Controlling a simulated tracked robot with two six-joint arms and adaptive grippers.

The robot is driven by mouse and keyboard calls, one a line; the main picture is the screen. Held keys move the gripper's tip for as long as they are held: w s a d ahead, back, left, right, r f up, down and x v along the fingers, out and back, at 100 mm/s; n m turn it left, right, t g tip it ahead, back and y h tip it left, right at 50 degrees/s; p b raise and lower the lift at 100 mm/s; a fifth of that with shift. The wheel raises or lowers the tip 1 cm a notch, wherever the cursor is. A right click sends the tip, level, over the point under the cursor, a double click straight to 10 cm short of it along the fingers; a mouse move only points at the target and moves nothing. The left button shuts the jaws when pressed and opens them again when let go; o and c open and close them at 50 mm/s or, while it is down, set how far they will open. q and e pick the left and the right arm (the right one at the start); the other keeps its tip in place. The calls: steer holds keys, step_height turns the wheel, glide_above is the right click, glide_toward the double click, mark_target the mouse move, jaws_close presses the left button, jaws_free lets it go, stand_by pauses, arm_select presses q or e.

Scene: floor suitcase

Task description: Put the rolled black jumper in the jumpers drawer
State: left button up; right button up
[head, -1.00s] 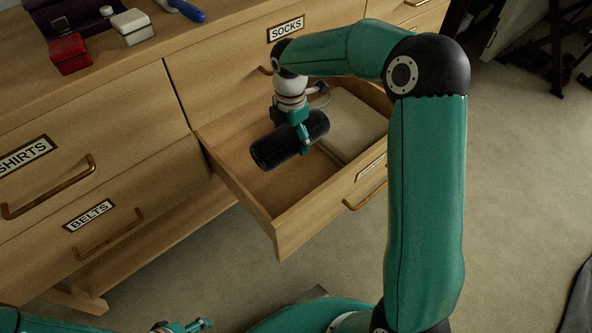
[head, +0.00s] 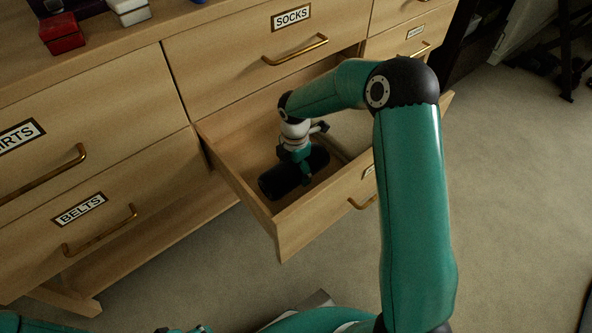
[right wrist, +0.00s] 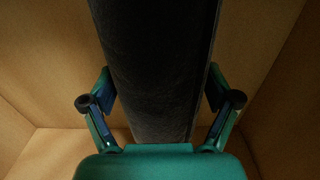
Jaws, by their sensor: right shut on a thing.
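The rolled black jumper (head: 281,184) is a dark cylinder low inside the open drawer (head: 240,185), between its wooden walls. My right gripper (head: 304,174) reaches down into the drawer and is shut on the jumper's middle. In the right wrist view the jumper (right wrist: 158,60) runs between both fingers (right wrist: 160,92), with bare wood on both sides. I cannot tell whether it touches the drawer bottom. The drawer's front label (head: 369,170) is mostly hidden by my arm. A little of my left gripper (head: 184,330) shows at the bottom edge; its jaws cannot be made out.
A pale flat thing (head: 350,126) lies in the drawer's far right part, partly behind my arm. The closed socks drawer (head: 230,65) is directly above. The belts drawer (head: 100,205) is closed at left. Small boxes (head: 62,34) stand on the dresser top.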

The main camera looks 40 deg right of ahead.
steer(key=o, duration=1.2)
step_height(320, 180, up, 12)
steer(key=p, duration=0.4)
steer(key=shift+r, duration=0.1)
